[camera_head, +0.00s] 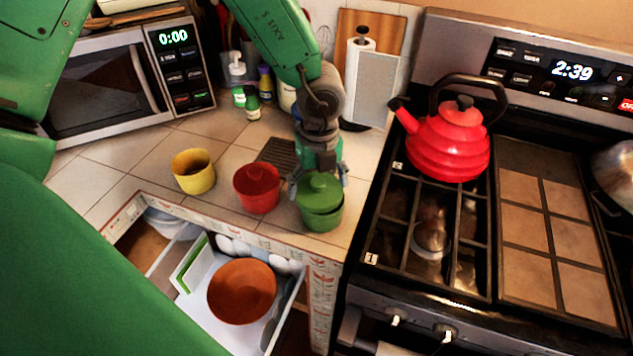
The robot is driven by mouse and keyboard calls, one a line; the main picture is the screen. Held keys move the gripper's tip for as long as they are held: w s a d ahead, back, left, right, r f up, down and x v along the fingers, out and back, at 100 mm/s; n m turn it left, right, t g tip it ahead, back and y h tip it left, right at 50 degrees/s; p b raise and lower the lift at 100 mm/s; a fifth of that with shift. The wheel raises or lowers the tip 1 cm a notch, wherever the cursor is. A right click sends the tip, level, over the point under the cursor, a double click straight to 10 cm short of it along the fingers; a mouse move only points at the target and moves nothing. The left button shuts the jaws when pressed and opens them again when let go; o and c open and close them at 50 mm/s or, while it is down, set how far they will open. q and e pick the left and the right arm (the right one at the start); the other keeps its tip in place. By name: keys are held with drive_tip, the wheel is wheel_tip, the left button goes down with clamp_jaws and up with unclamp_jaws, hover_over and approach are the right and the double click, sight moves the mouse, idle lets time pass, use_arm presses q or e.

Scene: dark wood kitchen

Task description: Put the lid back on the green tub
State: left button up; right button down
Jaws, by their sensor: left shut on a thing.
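The green tub (323,219) stands on the tiled counter near its front edge, to the left of the stove. The green lid (321,187) is over the tub's mouth and looks slightly tilted. I cannot tell whether it touches the rim all around. My left gripper (318,172) comes down from above and is shut on the lid at its top. The fingers hide the lid's knob in part. My right gripper is not in view.
A red tub (257,190) and a yellow tub (193,172) stand to the left. A red kettle (448,143) sits on the stove at the right. Below the counter, an open drawer holds an orange-brown bowl (242,291). A paper towel holder (371,85) stands behind.

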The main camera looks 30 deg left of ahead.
use_arm(q)
drive_tip(key=shift+d+r, duration=0.15)
drive_tip(key=shift+d, duration=0.5)
drive_tip(key=shift+d+r, duration=0.2)
drive_tip(key=shift+d, duration=0.6)
drive_tip(key=shift+a+f, duration=0.15)
drive_tip(key=shift+a, duration=0.5)
drive_tip(key=shift+d, duration=0.55)
drive_tip(key=shift+a+f, duration=0.25)
drive_tip(key=shift+a, duration=0.75)
drive_tip(key=shift+d+r, duration=0.1)
drive_tip(key=shift+d, duration=0.4)
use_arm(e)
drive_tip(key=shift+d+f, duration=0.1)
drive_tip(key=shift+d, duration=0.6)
use_arm(q)
drive_tip(key=shift+a, duration=0.15)
